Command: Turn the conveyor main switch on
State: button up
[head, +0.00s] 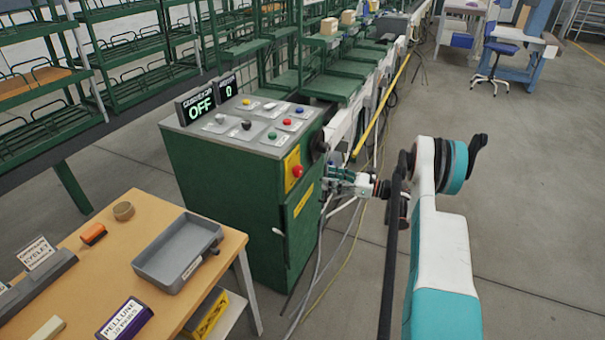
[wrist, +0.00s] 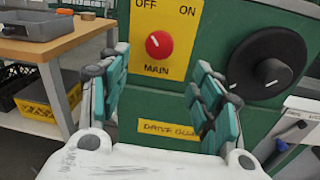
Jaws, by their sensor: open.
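The main switch is a red round knob (wrist: 158,45) on a yellow plate (wrist: 178,12) marked OFF, ON and MAIN. Its white mark points up and left, toward OFF. In the head view the knob (head: 297,171) sits on the end face of the green cabinet (head: 220,190). My gripper (wrist: 161,62) is open and empty, its fingers showing on either side of the knob in the wrist view. In the head view my gripper (head: 328,176) is just right of the knob; whether it touches cannot be told. A display (head: 201,103) on the cabinet reads OFF.
A large black dial (wrist: 266,64) is right of the plate. A second display (head: 228,87) reads 0. A wooden table (head: 85,250) with a grey tray (head: 180,252) stands left of the cabinet. Cables hang below my gripper. The floor at right is open.

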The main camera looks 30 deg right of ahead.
aim_at(301, 172)
jog(key=b+x, duration=0.2)
jog(key=x, duration=0.9)
jog(key=shift+w+a+b, duration=0.2)
jog(key=shift+b, duration=0.15)
jog(key=c, duration=1.1)
